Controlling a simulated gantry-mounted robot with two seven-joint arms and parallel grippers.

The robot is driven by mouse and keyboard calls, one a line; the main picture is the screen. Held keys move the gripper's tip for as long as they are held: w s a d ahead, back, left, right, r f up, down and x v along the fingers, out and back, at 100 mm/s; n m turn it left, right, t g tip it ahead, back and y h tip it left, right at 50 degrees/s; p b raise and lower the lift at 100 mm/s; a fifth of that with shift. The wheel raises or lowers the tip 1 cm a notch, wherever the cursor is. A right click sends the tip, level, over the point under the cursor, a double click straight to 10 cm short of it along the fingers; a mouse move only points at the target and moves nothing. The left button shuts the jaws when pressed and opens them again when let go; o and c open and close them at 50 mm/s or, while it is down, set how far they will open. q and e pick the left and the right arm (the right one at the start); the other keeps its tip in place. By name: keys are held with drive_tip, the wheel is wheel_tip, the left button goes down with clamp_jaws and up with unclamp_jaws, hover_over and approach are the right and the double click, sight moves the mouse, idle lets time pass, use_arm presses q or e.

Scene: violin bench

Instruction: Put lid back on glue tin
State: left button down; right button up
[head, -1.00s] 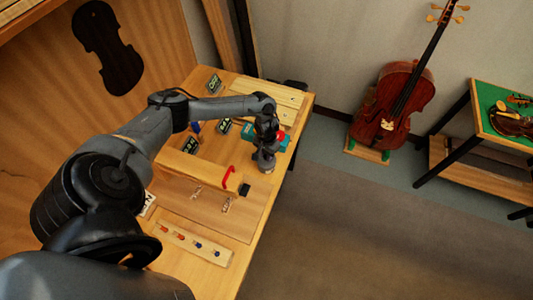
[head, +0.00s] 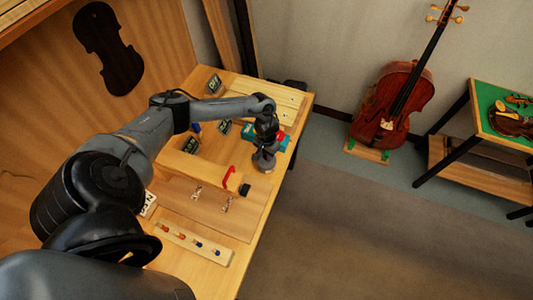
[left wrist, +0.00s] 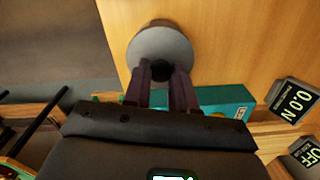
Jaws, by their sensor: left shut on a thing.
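The lid is a round grey disc (left wrist: 172,42) with a black knob (left wrist: 161,69) in the left wrist view. My left gripper (left wrist: 161,74) is shut on this knob, one finger on each side, with the disc just beyond the fingertips. In the head view my left gripper (head: 264,160) points down over the far right part of the bench; the lid is too small there to tell apart from it. I cannot make out the glue tin in either view, and whether it is under the lid is hidden. My right gripper is not in view.
A teal box (left wrist: 228,99) lies close to the gripper. A dark block (head: 245,190) and a red curved piece (head: 229,177) are nearby on the bench (head: 266,212). A strip with small coloured pieces (head: 193,243) lies at the front. Small displays (left wrist: 294,102) stand to one side.

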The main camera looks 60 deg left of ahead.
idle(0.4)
use_arm(q)
drive_tip(key=c, duration=0.8)
unclamp_jaws()
drive_tip(key=shift+c, duration=0.2)
drive_tip(key=o, duration=0.5)
drive_tip(key=shift+r, duration=0.1)
drive_tip(key=shift+r+p, duration=1.2)
drive_tip(key=shift+p, duration=0.3)
drive_tip(key=shift+r+p, duration=2.2)
drive_tip(key=shift+p, duration=0.55)
